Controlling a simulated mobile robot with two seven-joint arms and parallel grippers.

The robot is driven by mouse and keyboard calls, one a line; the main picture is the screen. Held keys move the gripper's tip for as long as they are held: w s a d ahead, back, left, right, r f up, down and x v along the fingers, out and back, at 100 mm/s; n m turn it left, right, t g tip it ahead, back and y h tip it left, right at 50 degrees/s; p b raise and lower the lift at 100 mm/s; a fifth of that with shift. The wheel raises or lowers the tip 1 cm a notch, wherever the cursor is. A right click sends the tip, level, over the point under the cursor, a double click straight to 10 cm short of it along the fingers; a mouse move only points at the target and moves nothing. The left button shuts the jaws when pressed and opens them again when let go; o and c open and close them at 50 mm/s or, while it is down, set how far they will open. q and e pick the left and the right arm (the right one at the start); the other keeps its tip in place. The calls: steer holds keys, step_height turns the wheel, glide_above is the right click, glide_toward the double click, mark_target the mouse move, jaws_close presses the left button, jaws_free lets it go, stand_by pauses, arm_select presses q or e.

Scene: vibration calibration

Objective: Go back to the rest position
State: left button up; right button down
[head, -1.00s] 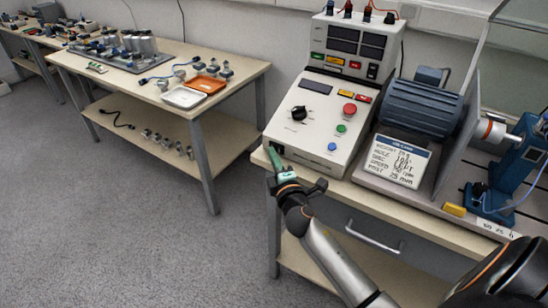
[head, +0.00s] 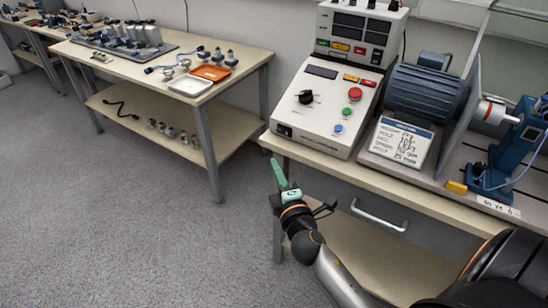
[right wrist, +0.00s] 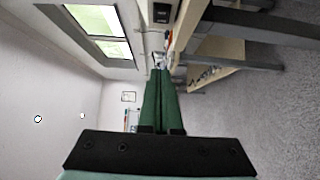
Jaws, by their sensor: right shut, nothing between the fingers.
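My right gripper (head: 278,172) is in front of the near bench's left front corner in the head view, apart from the control box. Its green fingers are shut and empty, and they also show closed together in the right wrist view (right wrist: 160,85). The control box (head: 325,105) has a black knob, a red button, a green button and a blue button. My left gripper is not in view.
The near bench (head: 350,170) also carries a blue motor (head: 428,92), a written card (head: 403,143) and a blue stand (head: 497,165). A second table (head: 255,62) holds an orange tray (head: 210,72) and a white tray (head: 190,86). The grey floor (head: 120,220) at left is clear.

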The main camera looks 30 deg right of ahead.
steer(key=shift+s+a, duration=0.25)
steer(key=shift+s, duration=0.3)
